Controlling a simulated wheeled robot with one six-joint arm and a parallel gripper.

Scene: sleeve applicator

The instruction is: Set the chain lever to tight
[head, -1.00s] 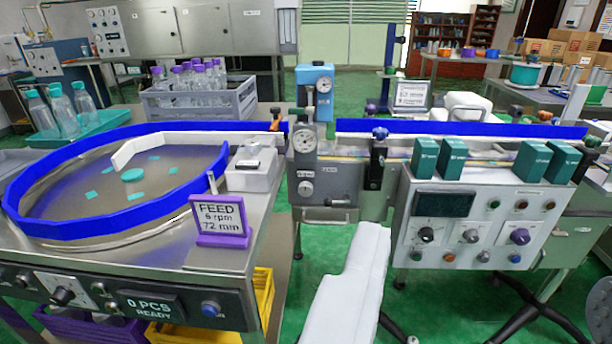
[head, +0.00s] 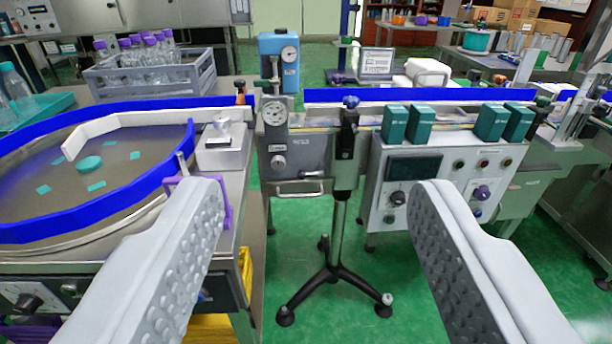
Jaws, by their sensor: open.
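My gripper (head: 318,195) is open and empty, with its two pale studded fingers wide apart in the foreground. Both fingertips are in front of the machine and appear clear of it. No lever is readably marked as the chain lever. A dark clamp with a blue knob (head: 350,102) tops a black tripod stand in front of the conveyor (head: 420,96), between the fingers in the picture. The control panel (head: 376,200) is partly hidden behind the right finger; its lettering is too small to read.
The blue-rimmed turntable (head: 110,222) is at left, partly covered by my left finger. Several green boxes (head: 420,123) stand along the conveyor. The tripod stand (head: 338,230) occupies the floor between the fingers.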

